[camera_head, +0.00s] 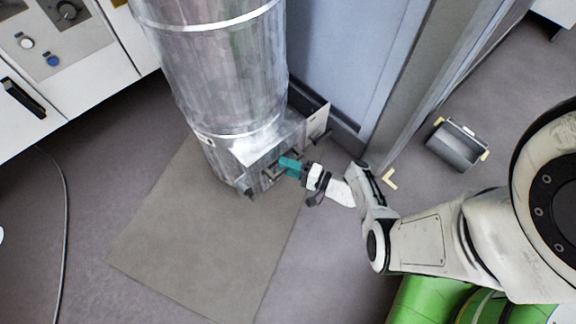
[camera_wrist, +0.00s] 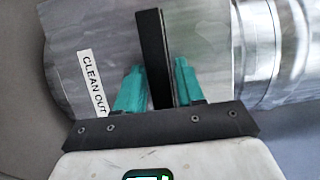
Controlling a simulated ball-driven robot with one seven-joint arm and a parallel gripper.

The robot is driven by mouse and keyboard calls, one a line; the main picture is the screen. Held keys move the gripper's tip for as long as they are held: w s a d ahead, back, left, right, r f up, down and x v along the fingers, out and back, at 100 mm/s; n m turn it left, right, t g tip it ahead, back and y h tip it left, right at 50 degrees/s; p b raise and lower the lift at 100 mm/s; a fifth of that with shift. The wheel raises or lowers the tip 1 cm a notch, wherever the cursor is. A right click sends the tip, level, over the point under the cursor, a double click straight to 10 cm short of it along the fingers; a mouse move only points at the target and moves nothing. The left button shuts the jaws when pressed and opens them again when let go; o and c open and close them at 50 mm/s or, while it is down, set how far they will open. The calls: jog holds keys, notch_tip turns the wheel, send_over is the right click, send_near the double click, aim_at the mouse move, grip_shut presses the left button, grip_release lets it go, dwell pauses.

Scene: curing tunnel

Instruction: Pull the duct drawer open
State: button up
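The duct (camera_head: 222,70) is a large, shiny metal cylinder standing upright, with the boxy metal drawer (camera_head: 262,176) at its foot. In the wrist view the drawer's grey metal front (camera_wrist: 75,40) carries a white "CLEAN OUT" label (camera_wrist: 92,83). A black bar handle (camera_wrist: 153,50) stands out from it. My gripper (camera_head: 288,166) reaches the drawer from the right. Its two teal fingers, also in the wrist view (camera_wrist: 158,76), are apart on either side of the handle, with narrow gaps showing. I cannot tell how far out the drawer is.
A flat grey-brown mat (camera_head: 200,235) lies on the floor in front of the duct. A grey wall panel (camera_head: 340,50) stands close behind it. White cabinets (camera_head: 95,65) are at left, and a grey bin (camera_head: 456,145) is at right. The floor left of the mat is mostly clear, with a cable (camera_head: 65,220).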

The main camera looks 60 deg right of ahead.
grip_shut()
dwell(0.3)
